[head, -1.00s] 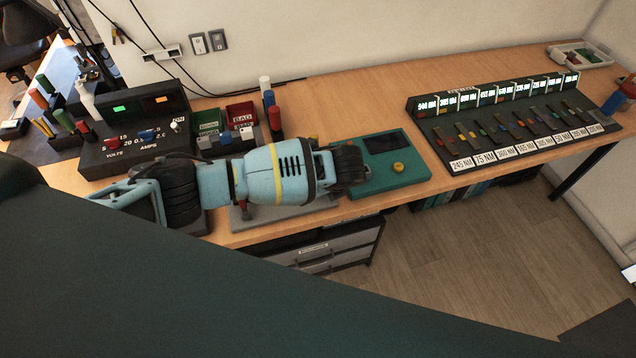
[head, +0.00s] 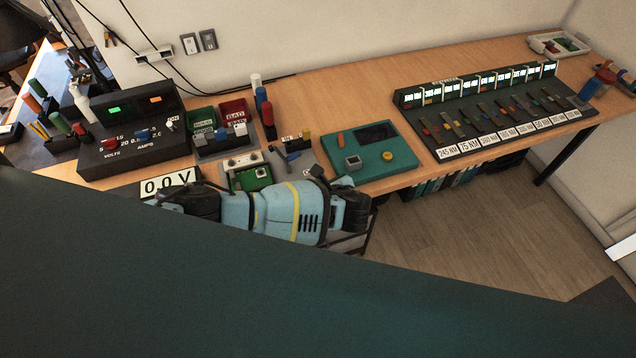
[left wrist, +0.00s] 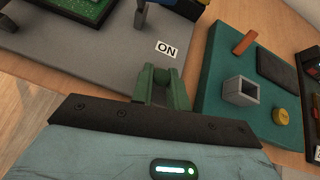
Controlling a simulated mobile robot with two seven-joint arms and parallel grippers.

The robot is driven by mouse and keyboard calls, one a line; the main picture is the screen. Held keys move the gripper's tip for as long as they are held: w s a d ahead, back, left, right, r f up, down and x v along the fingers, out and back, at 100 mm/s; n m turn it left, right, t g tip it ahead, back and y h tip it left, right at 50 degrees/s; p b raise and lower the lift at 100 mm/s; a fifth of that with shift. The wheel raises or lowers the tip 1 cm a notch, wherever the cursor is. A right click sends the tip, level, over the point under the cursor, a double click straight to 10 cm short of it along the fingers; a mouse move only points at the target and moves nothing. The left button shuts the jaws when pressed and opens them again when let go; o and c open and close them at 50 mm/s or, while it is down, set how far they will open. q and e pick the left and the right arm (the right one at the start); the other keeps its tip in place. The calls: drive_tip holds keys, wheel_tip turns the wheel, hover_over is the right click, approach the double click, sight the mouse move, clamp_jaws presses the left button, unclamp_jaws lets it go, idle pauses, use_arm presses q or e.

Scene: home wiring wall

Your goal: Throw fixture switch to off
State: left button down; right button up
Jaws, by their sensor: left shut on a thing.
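The test fixture's grey base (left wrist: 95,60) holds a green circuit board (left wrist: 78,8) and carries a white ON label (left wrist: 167,49). In the head view the fixture's board (head: 252,178) shows just beyond my left arm, with the ON label (head: 307,172) at its right. My left gripper (left wrist: 161,84) is low at the fixture's near right part, just short of the ON label. My right gripper is out of view.
A teal box (head: 376,158) with a grey socket and yellow knob stands close right of the gripper. A power supply (head: 132,138) stands left, by a 0.0 V readout (head: 168,184). Red (head: 234,110) and green bins stand behind.

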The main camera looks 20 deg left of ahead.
use_arm(q)
drive_tip(key=c, duration=1.4)
unclamp_jaws()
drive_tip(key=v, duration=0.7)
drive_tip(key=shift+s+d+r, duration=0.2)
drive_tip(key=shift+s, duration=0.05)
